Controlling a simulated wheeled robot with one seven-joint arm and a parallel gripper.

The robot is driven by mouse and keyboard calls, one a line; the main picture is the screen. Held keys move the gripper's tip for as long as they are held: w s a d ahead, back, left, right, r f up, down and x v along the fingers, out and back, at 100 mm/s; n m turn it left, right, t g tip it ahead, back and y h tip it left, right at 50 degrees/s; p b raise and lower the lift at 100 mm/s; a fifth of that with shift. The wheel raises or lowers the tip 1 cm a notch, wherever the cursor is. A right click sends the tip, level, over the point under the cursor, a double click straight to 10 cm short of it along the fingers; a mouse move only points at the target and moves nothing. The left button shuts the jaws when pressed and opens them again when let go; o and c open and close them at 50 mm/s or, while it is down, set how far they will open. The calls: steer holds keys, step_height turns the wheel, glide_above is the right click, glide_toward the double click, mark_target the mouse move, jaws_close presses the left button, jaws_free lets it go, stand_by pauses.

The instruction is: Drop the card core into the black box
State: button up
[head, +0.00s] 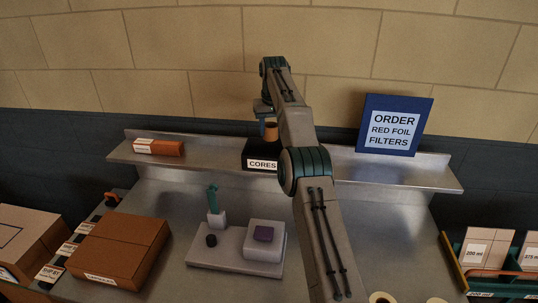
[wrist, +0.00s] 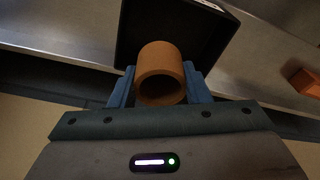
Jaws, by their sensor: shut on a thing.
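The card core, a short brown tube (wrist: 160,62), is held between the blue fingers of my gripper (wrist: 159,88) in the wrist view. In the head view the core (head: 270,131) shows just above the black box labelled CORES (head: 262,165), with my gripper (head: 266,115) over it. The black box (wrist: 213,14) also shows beyond the core in the wrist view, and its visible inside looks dark. The core overlaps the box edge in the wrist view; how far over the opening it sits, I cannot tell. My arm hides the box's right part.
The box stands on a metal shelf (head: 215,157). A small orange-brown box (head: 160,147) lies at the shelf's left and a blue order sign (head: 394,125) stands at its right.

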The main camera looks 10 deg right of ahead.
mark_target(271, 140)
steer(key=shift+f, duration=2.65)
steer(key=o, duration=1)
steer(key=r, duration=0.4)
steer(key=s+r, duration=0.1)
steer(key=r, duration=0.2)
steer(key=shift+s+r, duration=0.1)
steer(key=shift+r, duration=0.1)
steer(key=shift+r, duration=0.15)
